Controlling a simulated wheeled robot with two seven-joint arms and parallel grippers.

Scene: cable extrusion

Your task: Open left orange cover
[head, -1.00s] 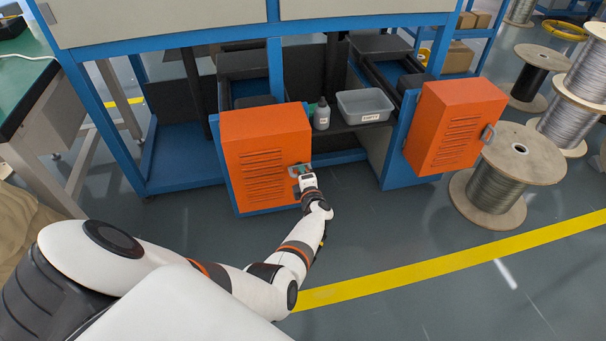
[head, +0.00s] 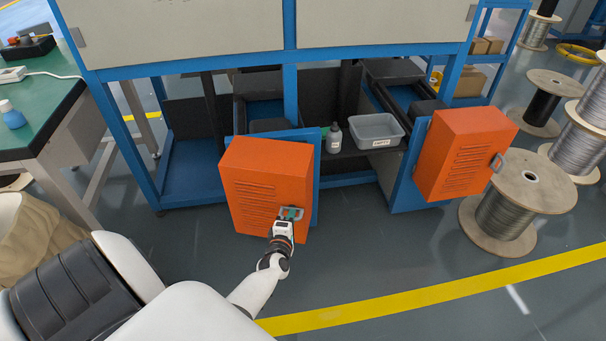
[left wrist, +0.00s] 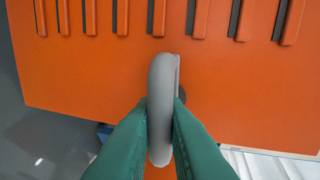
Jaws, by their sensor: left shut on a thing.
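The left orange cover (head: 262,185) is a louvred box door on the lower front of the blue machine frame. It stands swung partly out, and its right side face shows. My left gripper (head: 288,214) is at its grey handle (head: 292,211), near the cover's right edge. In the left wrist view, the green fingers (left wrist: 160,135) are shut on the grey handle (left wrist: 162,100) from both sides, in front of the orange louvred face (left wrist: 110,60). My right gripper is not in view.
A second orange cover (head: 462,155) stands out at the right, beside a wooden cable spool (head: 505,205). A grey bin (head: 377,130) and a bottle (head: 334,138) sit on the shelf between the covers. A green table (head: 45,110) is at the left. Floor in front is clear.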

